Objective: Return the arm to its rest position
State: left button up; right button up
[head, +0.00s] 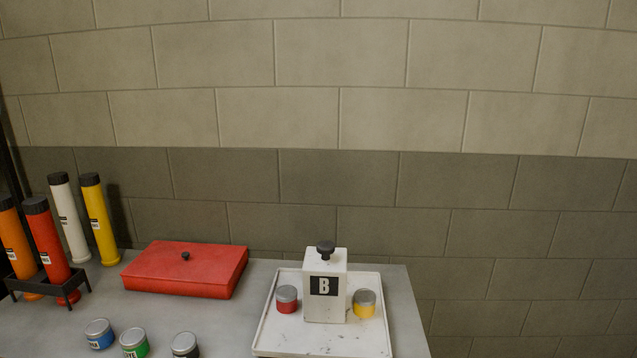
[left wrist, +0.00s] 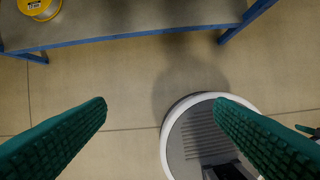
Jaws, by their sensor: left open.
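My left gripper (left wrist: 161,104) shows in the left wrist view, its two green ridged fingers spread wide apart. Nothing is between them; it points down over the bare floor beside my round white base. It is apart from the table (left wrist: 150,22), whose blue-edged side crosses the top of that view.
A cinderblock wall stands behind.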

pick_arm(q)
jog(key=s+f+g, duration=0.1)
jog(key=s+f, duration=0.3)
jog(key=f, duration=1.3)
jog(key=s+a+f, duration=0.3)
jog(key=s+f, duration=1)
jog(key=s, duration=0.1)
jog(key=shift+s+f+g, duration=0.2)
jog(key=shift+g, duration=0.2)
